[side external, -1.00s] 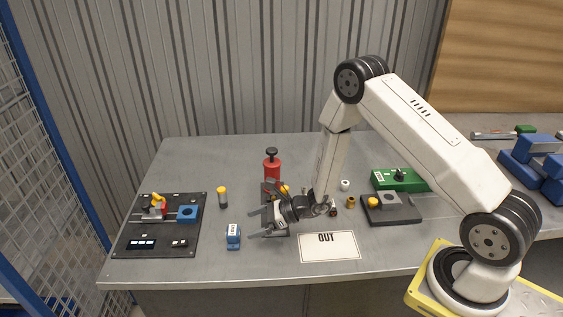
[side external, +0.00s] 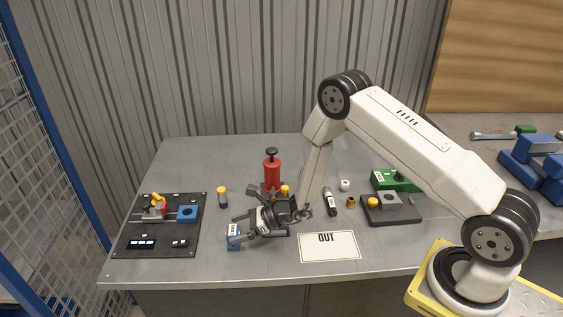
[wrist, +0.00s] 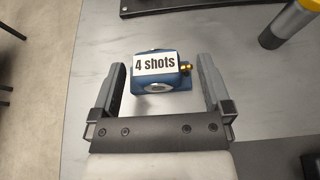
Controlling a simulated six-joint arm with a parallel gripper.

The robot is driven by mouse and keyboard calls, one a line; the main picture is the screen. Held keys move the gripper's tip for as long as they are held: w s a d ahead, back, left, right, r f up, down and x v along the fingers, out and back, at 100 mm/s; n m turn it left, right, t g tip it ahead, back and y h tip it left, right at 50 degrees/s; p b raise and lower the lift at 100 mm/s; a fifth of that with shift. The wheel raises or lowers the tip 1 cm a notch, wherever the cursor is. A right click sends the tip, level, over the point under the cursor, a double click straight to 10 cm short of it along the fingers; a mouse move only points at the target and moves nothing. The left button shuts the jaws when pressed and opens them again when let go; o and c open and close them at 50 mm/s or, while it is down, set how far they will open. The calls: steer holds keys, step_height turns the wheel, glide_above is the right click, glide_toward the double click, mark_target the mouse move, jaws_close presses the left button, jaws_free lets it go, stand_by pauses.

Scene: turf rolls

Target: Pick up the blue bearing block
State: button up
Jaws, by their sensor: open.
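The blue bearing block (side external: 233,238) stands on the grey table near its front edge. In the wrist view the blue block (wrist: 158,84) carries a white "4 shots" label, a brass fitting on its right side and a round bore. My gripper (side external: 238,229) is open and low over the table at the block. In the wrist view my gripper (wrist: 161,68) has one finger on each side of the block. Gaps show between the fingers and the block, and I see no contact. In the side view my gripper partly hides the block.
A black board (side external: 160,246) with another blue block (side external: 187,214) lies to the left. A yellow-capped cylinder (side external: 222,196) stands behind the block. A red pump (side external: 271,170) stands behind my gripper. The white OUT card (side external: 328,247) lies to the right, near the table's front edge.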

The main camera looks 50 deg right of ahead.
jaws_close()
steer(key=shift+r, duration=0.2)
steer(key=shift+r, duration=0.8)
steer(key=s+d+r, duration=0.1)
steer(key=s+r, duration=1)
steer(key=s, duration=0.3)
steer(key=shift+d, duration=0.35)
